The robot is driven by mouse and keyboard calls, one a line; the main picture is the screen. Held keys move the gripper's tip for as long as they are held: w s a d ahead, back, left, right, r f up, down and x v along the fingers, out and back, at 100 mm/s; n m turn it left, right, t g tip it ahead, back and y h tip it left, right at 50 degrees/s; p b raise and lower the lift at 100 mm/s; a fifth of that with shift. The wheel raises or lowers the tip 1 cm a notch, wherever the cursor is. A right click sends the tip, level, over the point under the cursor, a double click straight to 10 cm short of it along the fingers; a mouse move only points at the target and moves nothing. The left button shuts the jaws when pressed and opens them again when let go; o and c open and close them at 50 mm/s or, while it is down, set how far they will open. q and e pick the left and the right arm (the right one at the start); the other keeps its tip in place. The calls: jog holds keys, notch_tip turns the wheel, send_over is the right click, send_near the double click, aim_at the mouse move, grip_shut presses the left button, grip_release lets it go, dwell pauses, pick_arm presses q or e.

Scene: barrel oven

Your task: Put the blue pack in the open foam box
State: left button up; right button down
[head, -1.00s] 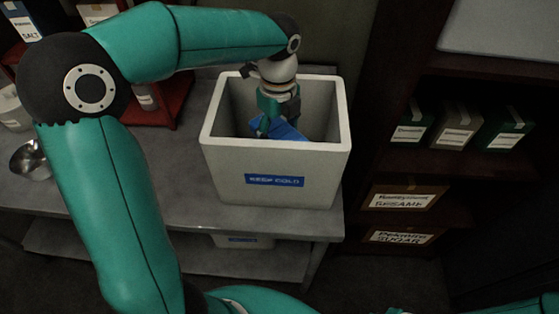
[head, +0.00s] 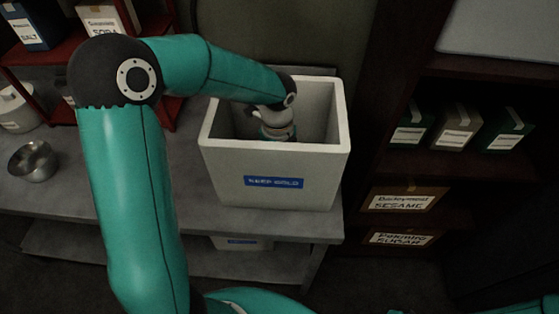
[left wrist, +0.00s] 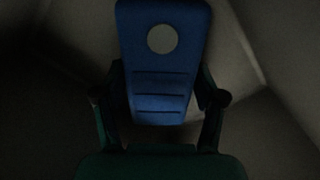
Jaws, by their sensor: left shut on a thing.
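The open foam box (head: 223,178) is white with a blue "KEEP COLD" label and stands on the grey table. My left arm reaches down into it from above. In the head view the left gripper and the pack are hidden behind the box's front wall. In the left wrist view my left gripper (left wrist: 160,105) is shut on the blue pack (left wrist: 160,75), which has a pale round spot and several grooves. Pale box walls surround the pack there. Whether the pack touches the box floor cannot be told. My right gripper is not in view.
A metal bowl (head: 33,161) sits on the grey table (head: 120,190) at the left. A red rack (head: 62,75) with packages stands behind it. A dark shelf (head: 400,165) with several boxes is at the right. Another foam box (head: 240,243) is on the lower shelf.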

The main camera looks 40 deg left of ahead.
pick_arm(q)
jog(key=o, duration=1.5)
jog(key=shift+f, duration=0.1)
jog(key=shift+o, duration=0.2)
notch_tip(320, 180, up, 12)
